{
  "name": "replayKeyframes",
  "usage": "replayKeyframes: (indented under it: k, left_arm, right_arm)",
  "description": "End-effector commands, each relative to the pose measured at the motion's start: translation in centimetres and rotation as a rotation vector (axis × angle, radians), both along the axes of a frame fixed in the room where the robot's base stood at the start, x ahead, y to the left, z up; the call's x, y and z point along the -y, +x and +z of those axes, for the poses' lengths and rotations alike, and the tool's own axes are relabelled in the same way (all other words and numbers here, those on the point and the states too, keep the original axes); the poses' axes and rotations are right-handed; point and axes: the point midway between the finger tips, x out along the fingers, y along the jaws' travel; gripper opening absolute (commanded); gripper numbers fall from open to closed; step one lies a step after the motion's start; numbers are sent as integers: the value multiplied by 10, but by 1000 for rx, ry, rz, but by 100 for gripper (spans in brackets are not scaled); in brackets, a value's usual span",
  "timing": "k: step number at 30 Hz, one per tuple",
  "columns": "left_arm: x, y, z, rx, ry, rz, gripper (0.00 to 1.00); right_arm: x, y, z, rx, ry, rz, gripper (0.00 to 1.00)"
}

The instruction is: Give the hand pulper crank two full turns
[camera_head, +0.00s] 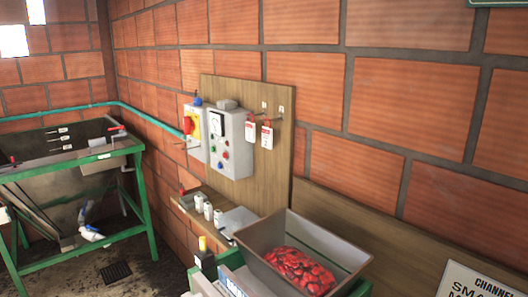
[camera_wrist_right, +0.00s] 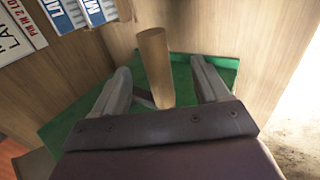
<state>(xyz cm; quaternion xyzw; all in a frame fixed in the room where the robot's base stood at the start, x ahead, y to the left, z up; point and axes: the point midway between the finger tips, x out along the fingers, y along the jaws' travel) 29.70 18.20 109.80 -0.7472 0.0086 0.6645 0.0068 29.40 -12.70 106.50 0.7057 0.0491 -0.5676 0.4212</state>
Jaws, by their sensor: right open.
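In the right wrist view my right gripper (camera_wrist_right: 160,70) is open. Its two fingers stand on either side of a wooden cylindrical handle (camera_wrist_right: 154,62), which looks like the crank grip. Gaps show between the handle and both fingers, so it is not clamped. In the head view a grey metal hopper (camera_head: 341,258) holding red coffee cherries (camera_head: 300,268) stands at the bottom, apparently the top of the pulper. The crank and my right gripper do not show there. My left gripper is in neither view.
A green surface (camera_wrist_right: 70,122) and wooden panels (camera_wrist_right: 255,40) lie close around the right gripper. A control box (camera_head: 231,145) and red tags (camera_head: 267,135) hang on a wall board. A green-framed metal sink (camera_head: 148,215) stands at left; the floor before it is open.

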Motion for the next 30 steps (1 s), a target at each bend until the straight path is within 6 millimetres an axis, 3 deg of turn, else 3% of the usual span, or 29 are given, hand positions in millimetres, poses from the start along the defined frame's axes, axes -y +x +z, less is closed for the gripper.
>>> replayKeyframes:
  k: [1, 15, 30]
  left_arm:
    - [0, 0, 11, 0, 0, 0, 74]
    - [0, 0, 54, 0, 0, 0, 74]
    - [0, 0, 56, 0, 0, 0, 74]
  right_arm:
    - [-3, -2, 12, 0, 1, 1, 74]
    - [-29, -24, 64, 0, 0, 1, 74]
    - [-32, -28, 66, 0, 0, -1, 74]
